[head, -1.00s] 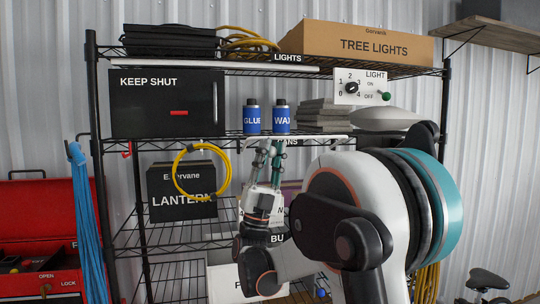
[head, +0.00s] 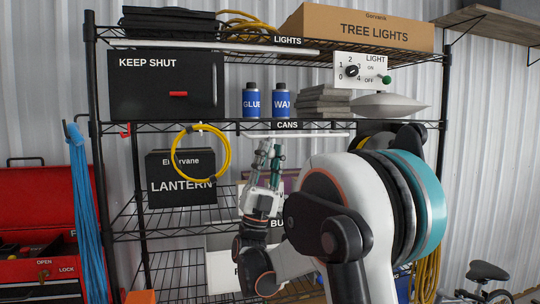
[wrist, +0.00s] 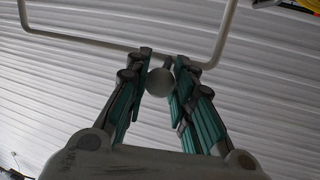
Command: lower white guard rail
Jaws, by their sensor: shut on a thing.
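The white guard rail (head: 310,134) is a thin bar at the front of the middle shelf, just under the CANS label (head: 287,125). In the wrist view the rail (wrist: 85,38) is a bent white rod frame with a round pale knob (wrist: 159,82) at its lower bar. My gripper (head: 269,150) is just below the rail in the head view. In the wrist view my gripper's (wrist: 160,68) two green-padded fingers are closed from both sides on the knob's short stem.
Blue GLUE (head: 251,100) and WAX (head: 281,100) cans stand on the shelf above the rail, beside stacked grey slabs (head: 323,102). A yellow cable loop (head: 228,155) hangs left of my gripper before the LANTERN box (head: 181,188).

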